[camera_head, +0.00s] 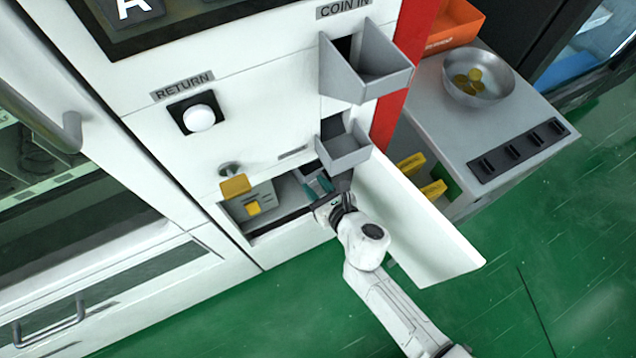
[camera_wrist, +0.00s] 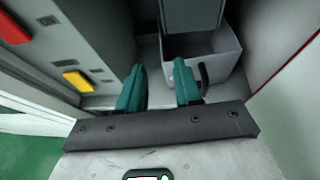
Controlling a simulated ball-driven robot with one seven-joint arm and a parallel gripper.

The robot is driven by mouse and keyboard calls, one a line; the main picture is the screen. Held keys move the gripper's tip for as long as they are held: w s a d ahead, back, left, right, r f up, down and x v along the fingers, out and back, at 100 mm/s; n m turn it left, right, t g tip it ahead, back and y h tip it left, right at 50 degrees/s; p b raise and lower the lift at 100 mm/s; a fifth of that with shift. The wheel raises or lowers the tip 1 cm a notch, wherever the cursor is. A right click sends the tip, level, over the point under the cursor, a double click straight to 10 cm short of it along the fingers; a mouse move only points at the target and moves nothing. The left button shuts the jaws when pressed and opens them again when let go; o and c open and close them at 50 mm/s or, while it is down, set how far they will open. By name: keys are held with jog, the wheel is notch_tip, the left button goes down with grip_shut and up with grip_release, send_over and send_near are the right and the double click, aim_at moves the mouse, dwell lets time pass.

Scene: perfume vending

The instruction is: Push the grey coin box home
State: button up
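The grey coin box (camera_wrist: 218,66) is an open-topped box inside the machine's lower compartment, in the wrist view. A dark handle (camera_wrist: 203,76) shows on its near face. My gripper (camera_wrist: 160,78) has its two teal fingers spread apart with nothing between them. The right finger is close to the handle; I cannot tell if it touches. In the head view my gripper (camera_head: 320,187) reaches into the open compartment (camera_head: 268,234) from the front right. There the coin box is mostly hidden by the coin tray above and my gripper.
The white compartment door (camera_head: 415,225) hangs open to the right of my arm. A grey coin tray (camera_head: 343,152) juts out just above my gripper. A yellow-tagged key (camera_head: 235,186) and a yellow switch (camera_head: 253,208) are on the left. A side table (camera_head: 520,85) holds a coin bowl (camera_head: 478,78).

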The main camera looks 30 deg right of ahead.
jog(key=b+x, duration=0.4)
jog(key=x, duration=0.6)
jog(key=shift+w+f, duration=0.15)
jog(key=shift+w, duration=0.25)
jog(key=shift+c, duration=0.3)
grip_shut()
